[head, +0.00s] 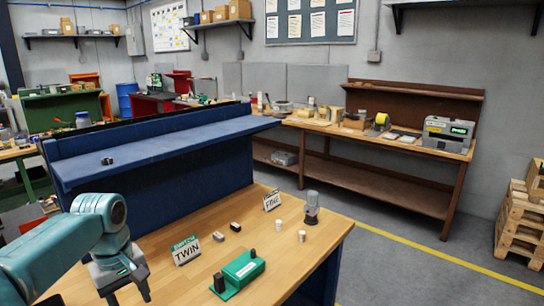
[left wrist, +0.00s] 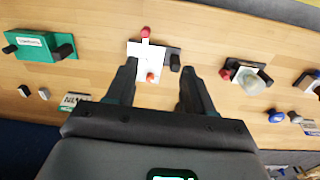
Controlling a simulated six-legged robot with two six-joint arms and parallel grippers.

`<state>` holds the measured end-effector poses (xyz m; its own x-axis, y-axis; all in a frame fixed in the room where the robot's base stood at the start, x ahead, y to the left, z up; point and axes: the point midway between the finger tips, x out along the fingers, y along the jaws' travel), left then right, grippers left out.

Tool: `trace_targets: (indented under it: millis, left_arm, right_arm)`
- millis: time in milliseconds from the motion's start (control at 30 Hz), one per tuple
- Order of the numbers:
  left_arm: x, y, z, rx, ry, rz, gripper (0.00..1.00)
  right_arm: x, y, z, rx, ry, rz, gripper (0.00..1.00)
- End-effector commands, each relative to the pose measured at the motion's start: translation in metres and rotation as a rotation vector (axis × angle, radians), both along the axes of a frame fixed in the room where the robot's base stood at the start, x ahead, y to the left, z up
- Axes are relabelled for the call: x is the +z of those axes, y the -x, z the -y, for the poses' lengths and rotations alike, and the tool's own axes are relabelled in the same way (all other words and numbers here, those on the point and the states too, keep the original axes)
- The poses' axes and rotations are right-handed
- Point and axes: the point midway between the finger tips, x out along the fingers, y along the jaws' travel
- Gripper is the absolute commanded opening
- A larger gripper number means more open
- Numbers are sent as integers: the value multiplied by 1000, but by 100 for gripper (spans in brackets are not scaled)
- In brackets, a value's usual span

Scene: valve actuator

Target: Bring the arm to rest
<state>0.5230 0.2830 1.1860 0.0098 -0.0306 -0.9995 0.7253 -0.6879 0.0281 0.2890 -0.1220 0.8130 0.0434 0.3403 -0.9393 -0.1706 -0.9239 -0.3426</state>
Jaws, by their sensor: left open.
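My left gripper (head: 127,294) is at the lower left of the head view, fingers down, at the end of my teal arm (head: 70,245). In the left wrist view the left gripper (left wrist: 158,66) is open, with nothing between its fingers. Beyond the fingertips, a white plate with red knobs (left wrist: 150,62) and a dark block (left wrist: 175,63) beside it lie on the wooden bench. The gripper looks apart from them; the exact gap cannot be told. A green box with black ends (head: 240,272) stands on the bench and also shows in the left wrist view (left wrist: 38,45). My right gripper is not in view.
The wooden bench (head: 165,235) carries a TWIN sign (head: 186,250), a FINE sign (head: 271,200), small blocks (head: 235,227), white caps (head: 302,236) and a clear-topped piece (head: 311,208). A blue ledge (head: 170,150) rises behind. The left wrist view shows another clear-domed device (left wrist: 250,80).

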Motion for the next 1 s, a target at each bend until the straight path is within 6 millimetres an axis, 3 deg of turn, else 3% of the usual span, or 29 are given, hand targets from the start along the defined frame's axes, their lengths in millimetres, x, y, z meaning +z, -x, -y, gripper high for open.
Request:
trace_targets:
  millis: [267,367,433,500,600,700,833,1000]
  left_arm:
    - [-100,-9,36,-182,72,9,53]
    - [-151,-1,58,-267,116,16,53]
    - [-196,13,77,-333,158,27,53]
    - [-244,37,98,-401,204,42,53]
    - [-300,80,125,-476,258,72,53]
    - [-336,126,145,-528,288,100,53]
    - [-361,180,159,-575,299,123,53]
    - [-372,244,166,-629,288,137,53]
  right_arm:
    - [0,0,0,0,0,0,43]
    - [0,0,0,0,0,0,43]
    - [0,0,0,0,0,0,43]
    - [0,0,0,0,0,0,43]
    - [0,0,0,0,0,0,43]
    - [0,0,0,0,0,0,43]
    - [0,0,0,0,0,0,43]
    - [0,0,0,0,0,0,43]
